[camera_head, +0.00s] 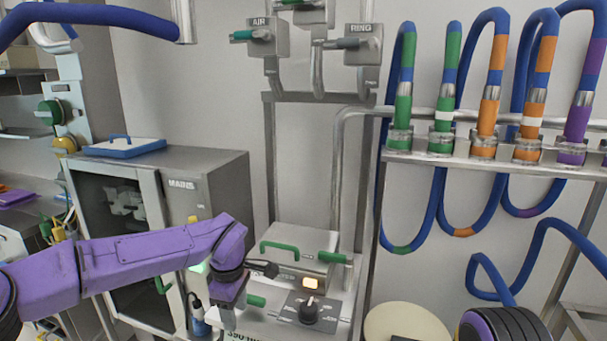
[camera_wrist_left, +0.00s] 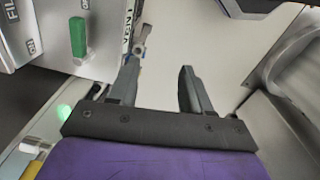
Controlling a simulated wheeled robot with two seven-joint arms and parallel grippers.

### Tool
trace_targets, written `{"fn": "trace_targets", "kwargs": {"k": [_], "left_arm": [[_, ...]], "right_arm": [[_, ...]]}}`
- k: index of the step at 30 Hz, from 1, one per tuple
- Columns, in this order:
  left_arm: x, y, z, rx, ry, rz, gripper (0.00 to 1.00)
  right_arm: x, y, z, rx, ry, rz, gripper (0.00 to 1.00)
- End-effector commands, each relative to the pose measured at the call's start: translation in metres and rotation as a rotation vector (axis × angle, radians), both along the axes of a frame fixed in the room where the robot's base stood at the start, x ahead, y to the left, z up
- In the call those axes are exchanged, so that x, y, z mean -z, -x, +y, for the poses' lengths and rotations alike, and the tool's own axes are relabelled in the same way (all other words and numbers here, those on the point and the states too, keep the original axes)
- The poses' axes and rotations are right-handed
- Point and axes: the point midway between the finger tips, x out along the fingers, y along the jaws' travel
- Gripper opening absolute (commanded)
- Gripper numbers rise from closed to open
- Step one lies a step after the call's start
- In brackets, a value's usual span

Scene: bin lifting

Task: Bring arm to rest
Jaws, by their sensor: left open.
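My left arm (camera_head: 130,262) is purple and reaches in from the left, across the front of a grey cabinet. Its dark gripper (camera_head: 262,268) is beside a grey machine with a green handle, above its front panel. In the left wrist view the two dark fingers of my left gripper (camera_wrist_left: 160,72) stand apart with nothing between them. A pale surface shows beyond the fingers. The right gripper is not in view.
The grey cabinet (camera_head: 222,185) stands behind the arm. Blue hoses (camera_head: 440,200) hang at the right. A round cream top (camera_head: 405,322) is at the bottom.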

Motion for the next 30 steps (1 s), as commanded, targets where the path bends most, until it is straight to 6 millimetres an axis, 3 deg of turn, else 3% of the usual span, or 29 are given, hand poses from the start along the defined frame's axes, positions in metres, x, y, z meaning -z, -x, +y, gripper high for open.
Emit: {"fn": "trace_targets", "kwargs": {"k": [5, 9, 11, 14, 17, 20, 23, 24, 27, 30], "left_arm": [[0.005, -0.01, -0.001, -0.091, -0.049, -0.074, 0.49], [0.023, -0.013, 0.01, -0.165, -0.137, -0.168, 0.49], [0.039, -0.012, 0.016, -0.185, -0.196, -0.223, 0.49], [0.077, -0.003, 0.027, -0.181, -0.302, -0.325, 0.49], [0.127, 0.016, 0.037, -0.117, -0.389, -0.428, 0.49], [0.185, 0.053, 0.045, 0.013, -0.437, -0.505, 0.49], [0.247, 0.114, 0.056, 0.2, -0.429, -0.518, 0.49], [0.268, 0.143, 0.062, 0.279, -0.415, -0.5, 0.49], [0.308, 0.22, 0.083, 0.464, -0.371, -0.408, 0.49], [0.328, 0.286, 0.109, 0.628, -0.351, -0.289, 0.49]], "right_arm": [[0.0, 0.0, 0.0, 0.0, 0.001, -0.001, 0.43], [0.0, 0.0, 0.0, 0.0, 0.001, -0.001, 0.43], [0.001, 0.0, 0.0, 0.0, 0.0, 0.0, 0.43], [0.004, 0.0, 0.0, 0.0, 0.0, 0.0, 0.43], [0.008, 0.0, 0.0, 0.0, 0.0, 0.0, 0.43], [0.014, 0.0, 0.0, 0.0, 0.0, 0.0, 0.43], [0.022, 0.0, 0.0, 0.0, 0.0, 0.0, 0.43], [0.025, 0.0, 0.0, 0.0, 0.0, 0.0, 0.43], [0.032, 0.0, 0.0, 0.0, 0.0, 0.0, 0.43], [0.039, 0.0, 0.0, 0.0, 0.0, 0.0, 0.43]]}}
